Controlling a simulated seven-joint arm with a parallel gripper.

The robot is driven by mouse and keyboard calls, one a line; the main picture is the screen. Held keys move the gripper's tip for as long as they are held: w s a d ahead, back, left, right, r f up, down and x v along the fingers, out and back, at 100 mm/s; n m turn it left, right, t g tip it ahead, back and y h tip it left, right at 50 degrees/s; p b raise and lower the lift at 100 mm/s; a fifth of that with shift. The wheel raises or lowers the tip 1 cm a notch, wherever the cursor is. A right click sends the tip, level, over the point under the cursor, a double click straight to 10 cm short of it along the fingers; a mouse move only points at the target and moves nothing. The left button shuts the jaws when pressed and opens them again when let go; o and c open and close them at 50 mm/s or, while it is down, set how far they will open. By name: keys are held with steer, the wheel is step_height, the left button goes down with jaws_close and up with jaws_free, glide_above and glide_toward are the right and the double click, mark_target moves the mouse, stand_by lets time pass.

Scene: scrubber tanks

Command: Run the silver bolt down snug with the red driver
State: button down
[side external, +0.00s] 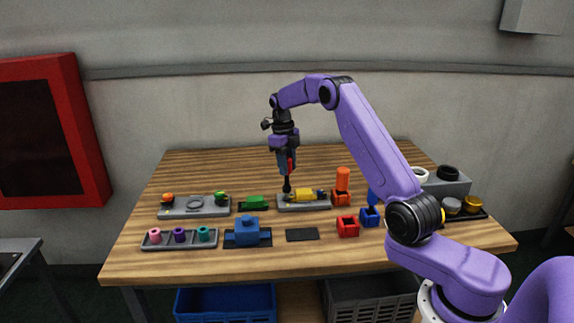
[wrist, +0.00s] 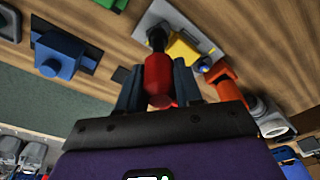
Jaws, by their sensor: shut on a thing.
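My gripper (side external: 287,165) is shut on the red driver (wrist: 158,78), whose handle shows between the two fingers in the wrist view. The driver points down, and its dark lower end (side external: 287,187) is over the left part of a grey plate (side external: 315,207). A yellow block (side external: 304,195) with a small blue part at its right end sits on that plate; the block also shows in the wrist view (wrist: 182,50). The silver bolt cannot be made out; the driver's end may hide it. I cannot tell whether the driver touches anything.
A red open holder (side external: 347,229) and a blue one (side external: 370,217) stand to the right, near an orange cylinder (side external: 343,179) in an orange holder. A green block (side external: 255,202) is left of the plate. A blue block (side external: 247,234) and a black mat (side external: 302,234) lie in front.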

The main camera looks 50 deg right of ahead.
steer(key=n, duration=0.5)
steer(key=shift+h, duration=0.3)
steer(key=n, duration=0.4)
steer(key=shift+t, duration=0.3)
steer(key=n, duration=0.5)
steer(key=shift+h, duration=0.4)
steer(key=n+t, duration=0.1)
steer(key=n, duration=0.8)
steer(key=shift+n+t, duration=0.3)
steer(key=n, duration=0.4)
steer(key=shift+n+y, duration=0.3)
steer(key=shift+n, duration=0.1)
steer(key=n, duration=0.4)
steer(key=shift+n+t+y, duration=0.3)
steer(key=shift+n, duration=0.1)
steer(key=n, duration=0.4)
steer(key=shift+n+y, duration=0.3)
steer(key=shift+n, duration=0.1)
steer(key=shift+w+f, duration=0.15)
steer(key=shift+f, duration=0.75)
